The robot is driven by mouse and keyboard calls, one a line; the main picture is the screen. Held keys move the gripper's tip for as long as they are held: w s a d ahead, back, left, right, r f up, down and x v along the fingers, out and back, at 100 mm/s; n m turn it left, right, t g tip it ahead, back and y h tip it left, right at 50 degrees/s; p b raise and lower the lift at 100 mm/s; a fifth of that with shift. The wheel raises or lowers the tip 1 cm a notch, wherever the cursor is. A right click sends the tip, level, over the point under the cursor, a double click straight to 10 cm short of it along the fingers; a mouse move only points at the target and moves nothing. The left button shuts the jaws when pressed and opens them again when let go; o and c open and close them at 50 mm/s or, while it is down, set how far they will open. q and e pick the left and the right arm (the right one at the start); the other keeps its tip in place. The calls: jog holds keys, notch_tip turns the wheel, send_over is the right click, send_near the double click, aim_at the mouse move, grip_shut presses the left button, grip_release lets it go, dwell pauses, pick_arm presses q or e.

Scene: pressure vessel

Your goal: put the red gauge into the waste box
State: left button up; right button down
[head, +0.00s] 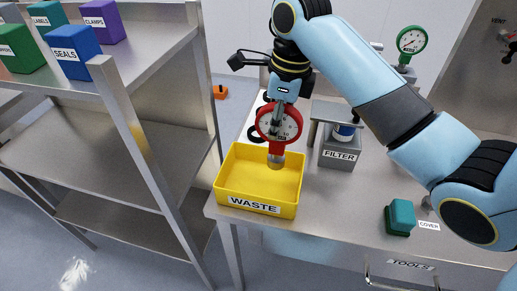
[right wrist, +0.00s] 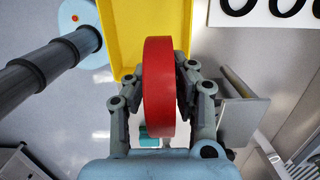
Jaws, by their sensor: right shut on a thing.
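The red gauge (head: 279,124) has a white dial and a metal stem pointing down. In the head view it hangs upright in front of the far right part of the waste box. My right gripper (head: 284,103) is shut on the gauge, and the right wrist view shows the red rim (right wrist: 159,88) between both fingers. The yellow waste box (head: 258,208) stands at the left end of the bench, labelled WASTE, and its visible floor is empty. Its yellow wall also shows in the right wrist view (right wrist: 120,30). My left gripper is not in view.
A grey FILTER holder (head: 340,155) stands right of the box. A teal block (head: 400,216) sits near a COVER label. A green gauge (head: 412,41) is mounted at the back. A metal shelf (head: 128,110) with labelled bins stands left, across a gap.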

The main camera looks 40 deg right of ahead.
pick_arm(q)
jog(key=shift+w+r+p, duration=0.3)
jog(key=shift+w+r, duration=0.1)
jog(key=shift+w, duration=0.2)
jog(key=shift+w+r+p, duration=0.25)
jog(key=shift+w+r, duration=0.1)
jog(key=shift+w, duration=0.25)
pick_arm(e)
jog(key=a+f, duration=0.3)
jog(key=f, duration=0.3)
jog(key=shift+w+a, duration=0.25)
jog(key=shift+w, duration=0.2)
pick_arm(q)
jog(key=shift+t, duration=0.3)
pick_arm(e)
jog(key=shift+f, duration=0.2)
jog(key=c, duration=1.4)
grip_release()
jog(key=shift+c, duration=0.2)
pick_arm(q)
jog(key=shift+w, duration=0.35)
pick_arm(e)
jog(key=o, duration=0.3)
